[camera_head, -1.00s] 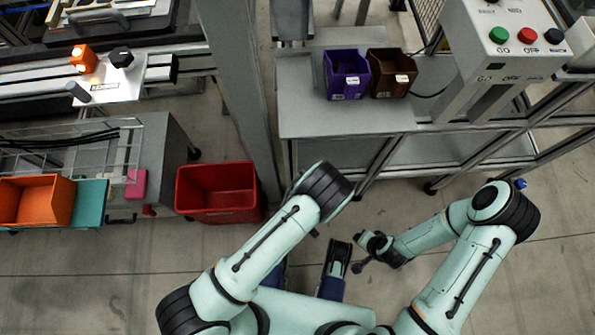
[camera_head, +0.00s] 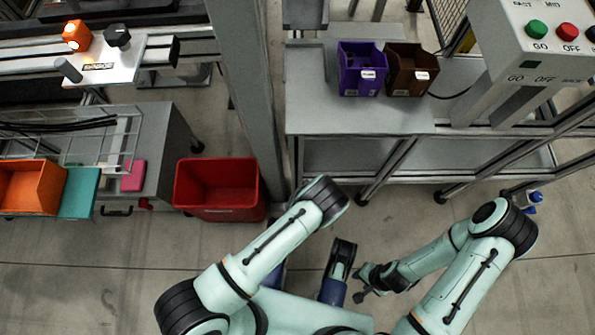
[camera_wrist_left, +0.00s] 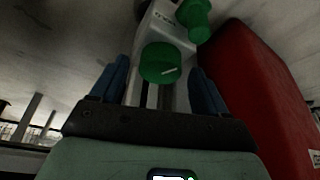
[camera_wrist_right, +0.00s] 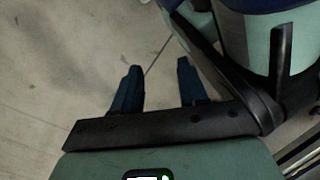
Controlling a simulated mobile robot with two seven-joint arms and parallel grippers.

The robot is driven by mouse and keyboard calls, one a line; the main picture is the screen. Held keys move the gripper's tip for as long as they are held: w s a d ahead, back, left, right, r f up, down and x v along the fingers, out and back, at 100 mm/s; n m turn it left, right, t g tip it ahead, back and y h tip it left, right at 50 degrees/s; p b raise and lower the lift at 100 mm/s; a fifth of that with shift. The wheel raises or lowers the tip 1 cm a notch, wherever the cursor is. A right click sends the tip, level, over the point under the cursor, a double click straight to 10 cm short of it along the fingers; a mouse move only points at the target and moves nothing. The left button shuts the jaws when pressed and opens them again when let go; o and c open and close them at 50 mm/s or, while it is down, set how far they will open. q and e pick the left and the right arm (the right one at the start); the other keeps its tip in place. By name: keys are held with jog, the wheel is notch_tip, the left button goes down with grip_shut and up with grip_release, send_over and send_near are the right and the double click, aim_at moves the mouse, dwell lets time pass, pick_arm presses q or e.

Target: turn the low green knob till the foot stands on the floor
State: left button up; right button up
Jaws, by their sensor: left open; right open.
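In the left wrist view a round green knob (camera_wrist_left: 160,62) with a white mark faces me on a pale grey fixture. A second green knob (camera_wrist_left: 195,15) sits above it to the right. My left gripper (camera_wrist_left: 160,85) is open, its blue fingers on either side of the nearer knob in the picture; I see no contact, and cannot tell the depth. In the head view the left gripper is hidden below its arm. My right gripper (camera_wrist_right: 159,68) is open and empty over bare floor; it shows small in the head view (camera_head: 362,284). I cannot make out the foot.
A red bin (camera_head: 218,212) stands on the floor left of my left arm; a red wall (camera_wrist_left: 262,90) fills the left wrist view's right side. A grey table (camera_head: 310,120) carries purple (camera_head: 345,84) and brown (camera_head: 398,84) bins. A blue-and-white object (camera_head: 530,200) lies near my right elbow.

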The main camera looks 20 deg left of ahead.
pick_arm(q)
jog(key=shift+f, duration=0.15)
pick_arm(e)
jog(key=shift+s, duration=0.1)
pick_arm(q)
jog(key=c, duration=1)
jog(key=shift+a+m+h+p, duration=0.1)
jog(key=shift+m+h+p, duration=0.2)
jog(key=shift+m+p, duration=0.45)
jog(key=shift+c, duration=0.2)
pick_arm(e)
jog(key=shift+w+a+r+t, duration=0.1)
jog(key=shift+w+r+t, duration=0.2)
jog(key=shift+w, duration=0.35)
jog(key=shift+w+a+r+t, duration=0.1)
jog(key=shift+w+r+t, duration=0.15)
jog(key=shift+w, duration=0.35)
pick_arm(q)
jog(key=o, duration=1)
jog(key=shift+o, duration=0.2)
